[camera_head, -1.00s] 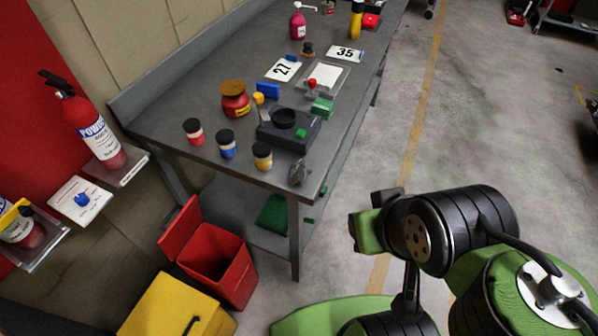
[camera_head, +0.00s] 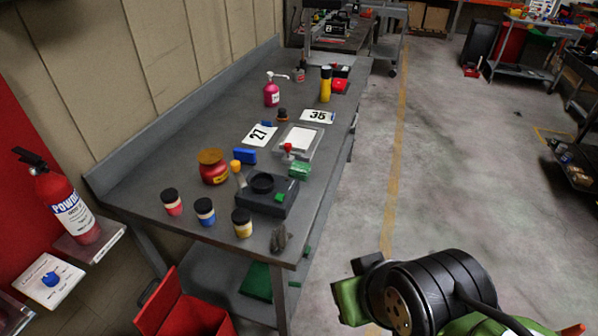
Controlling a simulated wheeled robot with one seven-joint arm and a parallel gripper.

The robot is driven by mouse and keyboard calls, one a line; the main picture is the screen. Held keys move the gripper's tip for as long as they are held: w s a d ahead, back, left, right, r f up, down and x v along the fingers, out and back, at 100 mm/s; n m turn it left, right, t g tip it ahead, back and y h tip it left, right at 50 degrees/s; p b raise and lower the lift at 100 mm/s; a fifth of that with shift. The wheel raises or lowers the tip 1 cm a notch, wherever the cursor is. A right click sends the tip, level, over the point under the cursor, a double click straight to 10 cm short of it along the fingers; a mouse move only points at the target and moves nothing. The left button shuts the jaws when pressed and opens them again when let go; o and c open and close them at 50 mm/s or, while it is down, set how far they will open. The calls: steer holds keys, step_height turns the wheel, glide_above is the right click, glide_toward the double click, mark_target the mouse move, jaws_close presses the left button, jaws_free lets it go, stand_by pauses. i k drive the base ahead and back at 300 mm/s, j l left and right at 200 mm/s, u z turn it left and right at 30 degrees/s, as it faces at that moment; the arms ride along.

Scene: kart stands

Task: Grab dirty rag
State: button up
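A crumpled grey rag (camera_head: 279,238) lies at the near right corner of the grey workbench (camera_head: 335,155). My arm is at the lower right, over the floor and apart from the bench. A dark and green piece at its left end (camera_head: 352,287) may be part of my gripper. I cannot make out any fingers there, or anything held. Nothing of mine touches the rag.
Near the rag stand several small jars (camera_head: 242,223) and a dark device (camera_head: 267,193). A red bin (camera_head: 185,315) is below the bench's near end. A fire extinguisher (camera_head: 70,205) is at the left.

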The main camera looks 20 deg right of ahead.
mark_target(279, 238)
steer(key=l+u, duration=0.15)
steer(key=u, duration=0.3)
steer(key=l+u, duration=0.1)
steer(key=u, duration=0.35)
steer(key=l+u, duration=0.15)
steer(key=u, duration=0.3)
steer(key=l+u, duration=0.1)
steer(key=u, duration=0.35)
